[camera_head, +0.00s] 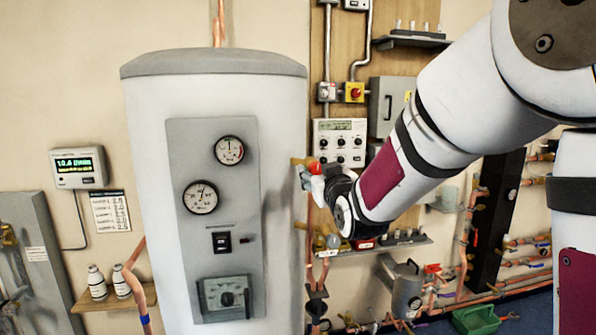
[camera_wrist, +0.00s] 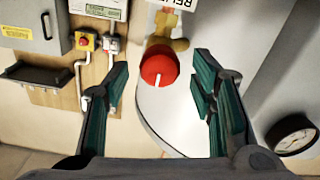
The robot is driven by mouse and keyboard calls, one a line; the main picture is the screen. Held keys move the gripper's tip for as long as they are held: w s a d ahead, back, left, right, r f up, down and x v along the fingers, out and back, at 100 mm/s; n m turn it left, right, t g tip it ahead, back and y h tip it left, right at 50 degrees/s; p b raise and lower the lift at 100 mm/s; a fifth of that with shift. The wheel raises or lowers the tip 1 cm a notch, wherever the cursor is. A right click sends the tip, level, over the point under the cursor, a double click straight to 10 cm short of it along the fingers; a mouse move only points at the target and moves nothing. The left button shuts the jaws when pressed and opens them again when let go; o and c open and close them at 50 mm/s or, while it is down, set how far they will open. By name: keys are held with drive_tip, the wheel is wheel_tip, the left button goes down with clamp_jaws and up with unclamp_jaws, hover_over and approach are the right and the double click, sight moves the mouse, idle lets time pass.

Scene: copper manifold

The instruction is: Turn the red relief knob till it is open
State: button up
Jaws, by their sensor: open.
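The red relief knob (camera_wrist: 159,67) is round with a white line on its face. It sits on a brass fitting (camera_wrist: 167,40) below a label that partly reads "RELI". In the head view the knob (camera_head: 315,167) shows at the right side of the white tank. My gripper (camera_wrist: 161,92) is open, with one finger on each side of the knob in the wrist view. The fingers look apart from the knob, but the remaining distance in depth is hard to tell. In the head view my gripper (camera_head: 322,183) is just below the knob and partly hidden by my wrist.
The white tank (camera_head: 150,150) carries a grey panel with two round gauges. A control box (camera_head: 339,140) and a red-and-yellow button (camera_head: 354,92) are on the wooden board behind. A shelf (camera_head: 390,243) and copper pipes (camera_head: 520,290) lie to the right.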

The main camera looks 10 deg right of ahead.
drive_tip(key=shift+w, duration=0.5)
drive_tip(key=c, duration=1.1)
drive_tip(key=shift+c, duration=0.2)
drive_tip(key=shift+m+b, duration=0.4)
drive_tip(key=m+b, duration=0.4)
drive_tip(key=shift+f+m, duration=0.15)
drive_tip(key=shift+m, duration=0.15)
drive_tip(key=m+b, duration=0.5)
drive_tip(key=m, duration=0.1)
drive_tip(key=shift+d+b, duration=0.1)
drive_tip(key=shift+b, duration=0.2)
drive_tip(key=shift+m, duration=0.4)
